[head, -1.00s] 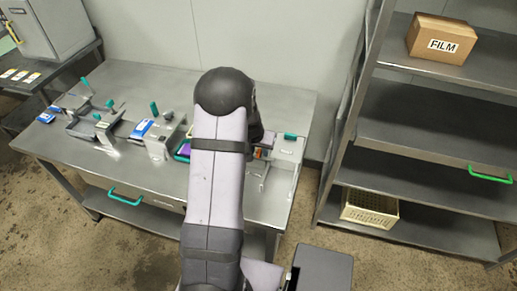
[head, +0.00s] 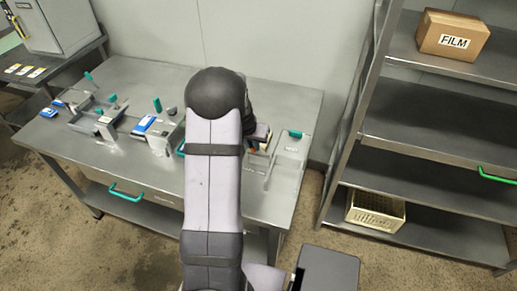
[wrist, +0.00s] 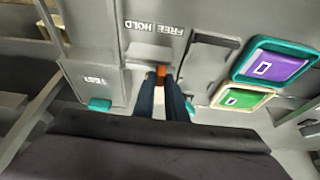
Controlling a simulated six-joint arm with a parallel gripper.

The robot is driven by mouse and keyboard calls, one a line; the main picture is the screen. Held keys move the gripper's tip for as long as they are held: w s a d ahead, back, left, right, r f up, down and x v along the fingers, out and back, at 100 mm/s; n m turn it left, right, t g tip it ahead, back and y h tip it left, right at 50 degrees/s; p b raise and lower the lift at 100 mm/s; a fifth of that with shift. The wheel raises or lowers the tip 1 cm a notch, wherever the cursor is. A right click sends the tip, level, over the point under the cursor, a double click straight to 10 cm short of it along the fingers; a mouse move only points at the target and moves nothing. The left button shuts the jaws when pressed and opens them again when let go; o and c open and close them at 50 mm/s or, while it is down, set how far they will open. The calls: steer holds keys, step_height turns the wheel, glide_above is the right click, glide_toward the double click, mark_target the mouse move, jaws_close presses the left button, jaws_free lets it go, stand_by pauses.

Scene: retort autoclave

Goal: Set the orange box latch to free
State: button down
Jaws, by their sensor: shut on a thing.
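The orange latch (wrist: 161,72) shows in the wrist view on a grey box face (wrist: 150,50), below the upside-down label FREE HOLD (wrist: 154,27). My gripper (wrist: 163,84) has its two dark fingers closed around the latch. Which marking the latch lines up with I cannot tell. In the head view my arm hides most of the gripper and the box; a small orange spot shows beside the arm, near the table's right end.
A TEST panel (wrist: 92,80) with a teal tab (wrist: 99,104) sits left of the latch in the wrist view. Purple (wrist: 280,60) and green (wrist: 235,98) framed cards lie right. The steel table (head: 150,75) holds several fixtures. A shelf rack (head: 430,125) stands right.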

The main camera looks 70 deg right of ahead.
steer(key=shift+w, duration=0.2)
steer(key=c, duration=1.8)
jaws_free()
steer(key=shift+w, duration=0.1)
steer(key=shift+r, duration=0.15)
steer(key=b+v, duration=0.1)
steer(key=v, duration=0.6)
steer(key=shift+b, duration=0.3)
steer(key=shift+a, duration=0.1)
